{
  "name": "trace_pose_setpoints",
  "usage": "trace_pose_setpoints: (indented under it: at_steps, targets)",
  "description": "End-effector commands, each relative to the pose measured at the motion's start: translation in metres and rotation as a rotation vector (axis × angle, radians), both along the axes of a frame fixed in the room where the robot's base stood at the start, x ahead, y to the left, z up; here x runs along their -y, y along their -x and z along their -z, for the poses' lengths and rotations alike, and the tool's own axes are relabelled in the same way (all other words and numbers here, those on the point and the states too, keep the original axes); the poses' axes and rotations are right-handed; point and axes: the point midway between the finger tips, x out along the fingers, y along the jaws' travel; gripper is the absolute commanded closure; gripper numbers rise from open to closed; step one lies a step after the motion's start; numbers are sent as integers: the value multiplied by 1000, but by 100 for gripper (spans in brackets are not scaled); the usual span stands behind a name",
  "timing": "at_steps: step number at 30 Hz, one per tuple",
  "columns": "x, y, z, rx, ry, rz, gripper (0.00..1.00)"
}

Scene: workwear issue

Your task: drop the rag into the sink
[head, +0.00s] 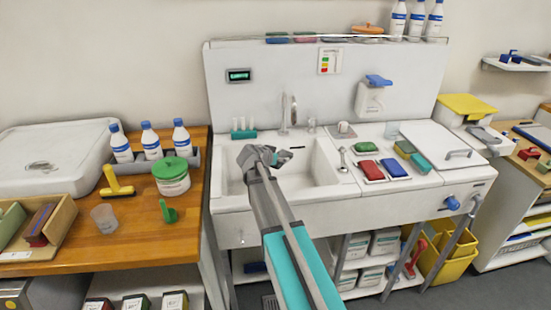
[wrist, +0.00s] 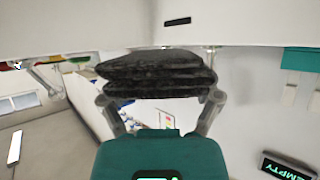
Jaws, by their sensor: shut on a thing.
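The rag (wrist: 155,72) is a dark grey, folded cloth in the wrist view. My gripper (wrist: 160,95) is shut on it, with one finger at each side. In the head view my gripper (head: 268,156) is over the left part of the white sink (head: 318,168), and the rag is hard to make out there. The basin floor is partly hidden behind my arm. The tap (head: 288,112) rises at the back of the sink.
Coloured cloths or sponges, including a red one (head: 368,169) and a blue one (head: 394,167), lie on the drainer to the right. A soap dispenser (head: 371,95) hangs behind. A wooden bench (head: 140,240) with bottles and a green-lidded tub (head: 172,176) stands left.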

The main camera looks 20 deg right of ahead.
Motion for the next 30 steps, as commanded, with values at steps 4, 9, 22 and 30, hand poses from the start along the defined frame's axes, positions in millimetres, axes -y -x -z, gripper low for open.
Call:
trace_pose_setpoints:
  at_steps: [4,9,22,30]
  targets:
    - [0,0,1,0,0,0,66]
    - [0,0,1,0,0,0,66]
    - [1,0,1,0,0,1,0]
    - [1,0,1,0,0,1,0]
